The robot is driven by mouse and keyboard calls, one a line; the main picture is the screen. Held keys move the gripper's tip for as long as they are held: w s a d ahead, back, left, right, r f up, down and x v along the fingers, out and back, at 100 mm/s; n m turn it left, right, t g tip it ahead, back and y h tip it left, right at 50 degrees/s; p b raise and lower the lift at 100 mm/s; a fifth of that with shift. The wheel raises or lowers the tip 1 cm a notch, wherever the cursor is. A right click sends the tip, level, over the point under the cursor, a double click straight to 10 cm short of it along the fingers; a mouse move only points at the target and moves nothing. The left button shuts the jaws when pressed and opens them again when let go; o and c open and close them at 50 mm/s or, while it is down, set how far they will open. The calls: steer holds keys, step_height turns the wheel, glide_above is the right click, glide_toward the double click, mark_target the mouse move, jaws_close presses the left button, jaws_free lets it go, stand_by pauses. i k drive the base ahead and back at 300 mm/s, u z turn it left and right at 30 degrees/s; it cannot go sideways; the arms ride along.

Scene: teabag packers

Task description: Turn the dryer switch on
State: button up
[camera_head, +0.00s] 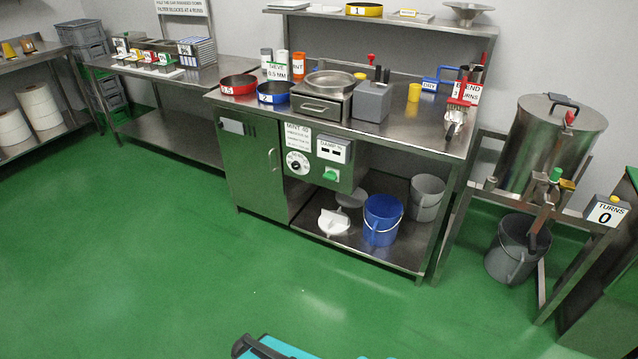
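The dryer (246,158) is a steel cabinet under the left part of the middle bench, with a door and handle. Its control panel to the right of the door has a label reading "MINT 40", a round black-and-white dial (297,163) and a display box (332,150) that seems to read "DAMP". A green switch (331,175) sits below the display. Whether it is on or off is too small to tell. My gripper is not in view; only a teal and black part of my own body shows at the bottom edge.
On the bench top (418,131) stand sieves, a scale and cups. Under it are a blue bucket (382,219), a grey bucket (427,197) and a white object (333,222). A steel drum (551,150) on a stand is at the right. The green floor (180,260) in front is clear.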

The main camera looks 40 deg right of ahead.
mark_target(331, 174)
steer(key=z, duration=0.05)
steer(key=i, duration=1)
steer(key=u, duration=0.05)
